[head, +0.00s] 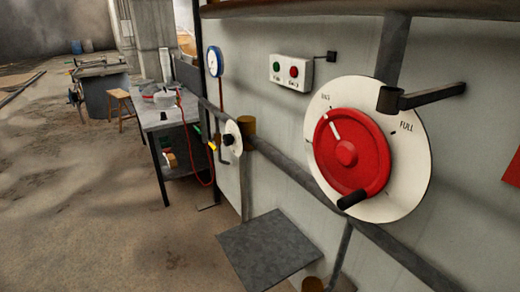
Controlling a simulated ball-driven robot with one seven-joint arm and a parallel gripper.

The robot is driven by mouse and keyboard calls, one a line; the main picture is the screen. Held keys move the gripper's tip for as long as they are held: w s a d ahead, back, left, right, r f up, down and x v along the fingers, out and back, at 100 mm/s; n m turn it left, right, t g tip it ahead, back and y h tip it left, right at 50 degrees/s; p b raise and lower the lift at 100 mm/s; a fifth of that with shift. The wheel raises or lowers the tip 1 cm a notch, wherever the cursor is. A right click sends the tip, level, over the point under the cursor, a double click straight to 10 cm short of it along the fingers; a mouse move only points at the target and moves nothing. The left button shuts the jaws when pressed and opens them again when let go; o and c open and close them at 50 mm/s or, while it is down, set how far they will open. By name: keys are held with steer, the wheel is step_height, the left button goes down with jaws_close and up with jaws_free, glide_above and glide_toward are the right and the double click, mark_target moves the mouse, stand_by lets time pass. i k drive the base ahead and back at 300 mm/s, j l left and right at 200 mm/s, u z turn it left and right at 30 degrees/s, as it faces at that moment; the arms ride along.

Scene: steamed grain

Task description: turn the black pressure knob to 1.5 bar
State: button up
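The black pressure knob (228,139) sits at the middle of a small white round dial (236,134) on the wall panel, left of the large red wheel. The dial is seen at a steep angle, and its marks and the knob's setting are too small to read. A round blue-rimmed gauge (214,61) with a white face is mounted above and left of the dial; its reading cannot be made out. I cannot make out my gripper in the head view.
A red handwheel (346,152) with a black grip stands on a large white dial marked FULL. A dark lever (432,96) sticks out above it. A box (291,72) carries green and red buttons. A grey plate (268,248) juts out below. Open floor lies left, before a workbench (160,118).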

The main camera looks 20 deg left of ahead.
mark_target(229, 140)
steer(key=i+j, duration=0.15)
steer(key=j, duration=0.25)
steer(key=i+j, duration=0.2)
steer(key=j, duration=0.2)
steer(key=i+j, duration=0.15)
steer(key=j, duration=0.25)
steer(key=i+j, duration=0.2)
steer(key=j, duration=0.2)
